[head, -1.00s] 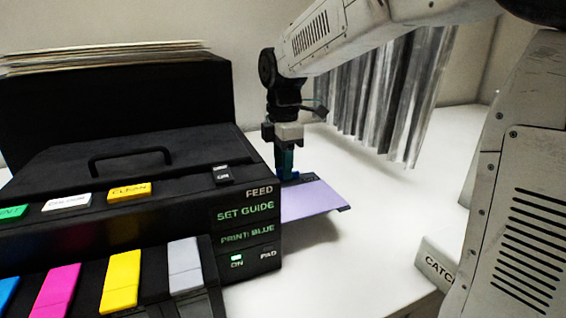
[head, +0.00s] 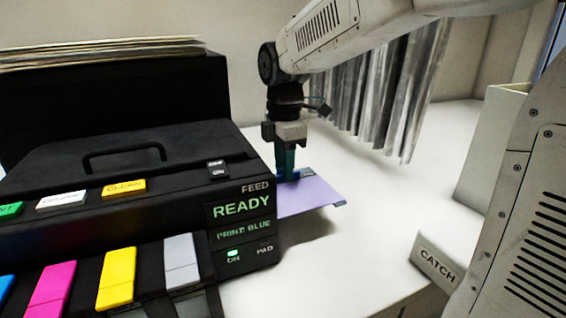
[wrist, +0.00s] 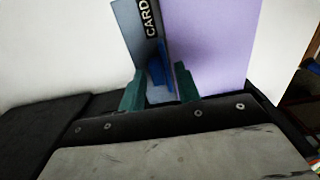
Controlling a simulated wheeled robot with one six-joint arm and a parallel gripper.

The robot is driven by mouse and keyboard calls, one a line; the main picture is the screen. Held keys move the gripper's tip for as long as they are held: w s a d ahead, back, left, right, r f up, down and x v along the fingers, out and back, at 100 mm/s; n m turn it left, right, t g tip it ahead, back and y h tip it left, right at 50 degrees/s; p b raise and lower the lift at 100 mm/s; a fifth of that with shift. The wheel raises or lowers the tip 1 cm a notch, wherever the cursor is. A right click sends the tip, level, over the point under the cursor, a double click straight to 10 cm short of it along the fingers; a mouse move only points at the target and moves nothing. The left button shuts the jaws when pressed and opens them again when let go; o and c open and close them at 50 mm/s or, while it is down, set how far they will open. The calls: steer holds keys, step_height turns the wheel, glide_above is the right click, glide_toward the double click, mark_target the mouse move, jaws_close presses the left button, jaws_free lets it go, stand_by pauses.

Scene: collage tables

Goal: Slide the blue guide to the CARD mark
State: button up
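The blue guide (wrist: 160,72) stands at the edge of the lilac feed tray (wrist: 215,45), between the teal fingers of my gripper (wrist: 160,80). The CARD mark (wrist: 150,18) is white lettering on a dark patch of the grey-blue strip, just beyond the guide in the wrist view. In the head view my gripper (head: 286,170) points down at the tray's back edge, and a bit of blue shows at its tips. The fingers hide part of the guide.
The black printer (head: 120,195) fills the left; its display (head: 241,208) reads READY, with PRINT BLUE below. Coloured keys line its front. A box marked CATCH (head: 437,264) stands at lower right. A grey striped curtain (head: 375,100) hangs behind. White table lies clear around the tray.

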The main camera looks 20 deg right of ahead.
step_height(320, 180, up, 8)
steer(key=shift+f, duration=0.1)
stand_by(0.6)
stand_by(0.3)
